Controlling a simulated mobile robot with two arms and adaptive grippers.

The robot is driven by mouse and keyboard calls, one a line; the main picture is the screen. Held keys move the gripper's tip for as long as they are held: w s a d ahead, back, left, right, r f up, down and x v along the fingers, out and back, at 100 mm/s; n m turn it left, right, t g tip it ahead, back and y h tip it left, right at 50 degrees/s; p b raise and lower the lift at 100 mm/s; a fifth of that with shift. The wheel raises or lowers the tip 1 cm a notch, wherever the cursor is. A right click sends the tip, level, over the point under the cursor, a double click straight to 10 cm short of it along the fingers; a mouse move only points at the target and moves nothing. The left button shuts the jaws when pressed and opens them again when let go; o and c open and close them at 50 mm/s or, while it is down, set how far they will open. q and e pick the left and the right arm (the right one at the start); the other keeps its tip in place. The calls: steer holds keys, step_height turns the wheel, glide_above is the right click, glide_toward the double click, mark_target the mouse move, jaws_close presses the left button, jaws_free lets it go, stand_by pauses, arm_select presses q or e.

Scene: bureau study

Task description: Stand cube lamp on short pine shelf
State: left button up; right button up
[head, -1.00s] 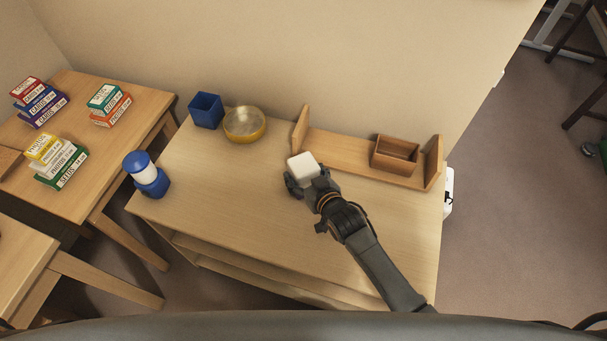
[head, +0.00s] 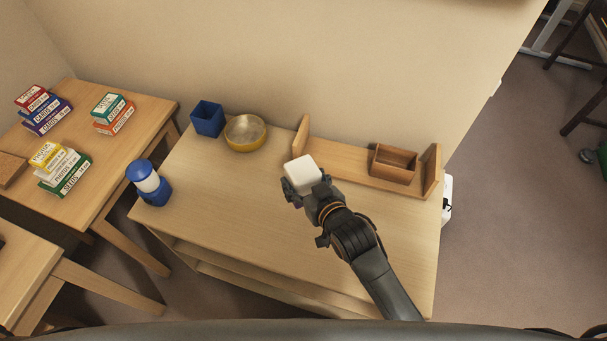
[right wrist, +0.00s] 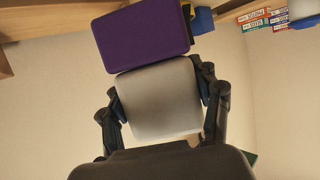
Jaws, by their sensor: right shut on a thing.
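The cube lamp (head: 303,173) has a white cube-shaped shade. Its purple base (right wrist: 142,35) shows large in the right wrist view, against the white shade (right wrist: 160,100). My right gripper (head: 305,183) is shut on the white shade, with a finger on either side, and holds the lamp in front of the shelf. The short pine shelf (head: 340,168) runs along the wall at the back of the desk, with an upright board at each end. The lamp overlaps its left front edge in the head view. My left gripper is not in view.
A brown open box (head: 394,165) occupies the shelf's right part; its left part is bare. A brass bowl (head: 246,134) and blue cup (head: 207,119) stand left of the shelf. A blue-and-white lantern (head: 148,184) stands at the desk's (head: 230,210) left end.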

steer(key=s+r, duration=0.4)
steer(key=s, duration=0.5)
steer(key=w+d+r+m+h, duration=0.2)
steer(key=w+d+r+h, duration=0.1)
steer(key=d+r, duration=0.4)
steer(key=w+d+r+m+t+h, duration=0.1)
steer(key=w+d+r+m+h, duration=0.1)
steer(key=d+r, duration=0.5)
steer(key=d+m+h, duration=0.1)
steer(key=d, duration=0.4)
steer(key=shift+w+d+r+p, duration=0.15)
steer(key=shift+w+p, duration=0.25)
